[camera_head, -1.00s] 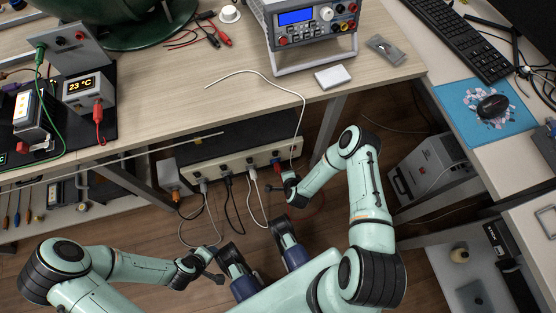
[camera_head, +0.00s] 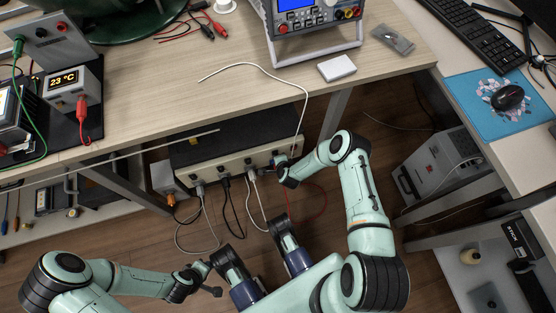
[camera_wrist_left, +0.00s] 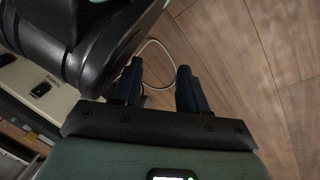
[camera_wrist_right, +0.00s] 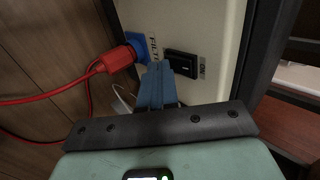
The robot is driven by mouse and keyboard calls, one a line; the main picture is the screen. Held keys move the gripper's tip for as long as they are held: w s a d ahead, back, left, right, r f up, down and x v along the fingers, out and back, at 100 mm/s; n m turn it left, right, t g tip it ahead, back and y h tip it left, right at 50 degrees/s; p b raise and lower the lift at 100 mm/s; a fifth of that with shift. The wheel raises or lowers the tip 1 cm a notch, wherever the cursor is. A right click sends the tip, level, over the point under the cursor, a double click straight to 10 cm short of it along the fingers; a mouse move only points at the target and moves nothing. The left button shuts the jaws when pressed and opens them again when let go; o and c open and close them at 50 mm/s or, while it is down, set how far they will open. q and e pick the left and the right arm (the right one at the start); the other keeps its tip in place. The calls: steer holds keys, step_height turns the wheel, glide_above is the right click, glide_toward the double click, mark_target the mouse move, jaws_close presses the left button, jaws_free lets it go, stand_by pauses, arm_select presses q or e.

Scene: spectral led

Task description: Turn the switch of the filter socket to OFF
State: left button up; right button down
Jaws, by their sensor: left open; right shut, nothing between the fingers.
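The right wrist view shows the filter socket (camera_wrist_right: 141,47), blue with a red plug (camera_wrist_right: 118,60) in it and lettering that looks like "FILTER" beside it. A black rocker switch (camera_wrist_right: 182,64) sits next to it, with an "ON" label at its right end. My right gripper (camera_wrist_right: 160,70) is shut and empty, its blue fingertips just beside the switch's left end; I cannot tell whether they touch. In the head view, my right wrist covers the right end of the socket box (camera_head: 214,169). My left gripper (camera_wrist_left: 160,88) is open and empty, low and away from the box.
The box is under the wooden table (camera_head: 150,100), with several cables hanging from it. A red cable (camera_wrist_right: 40,100) leads from the plug. A grey cabinet (camera_head: 440,165) stands at right. A dark frame edge (camera_wrist_right: 262,55) borders the panel. Floor before the box is open.

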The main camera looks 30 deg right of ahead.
steer(key=shift+w+d+f+b, duration=0.1)
steer(key=shift+w+f+b, duration=0.35)
steer(key=shift+b, duration=0.05)
steer(key=shift+f, duration=0.15)
arm_select(q)
steer(key=shift+s+f+g, duration=0.3)
steer(key=shift+s+f, duration=0.25)
steer(key=shift+s, duration=0.15)
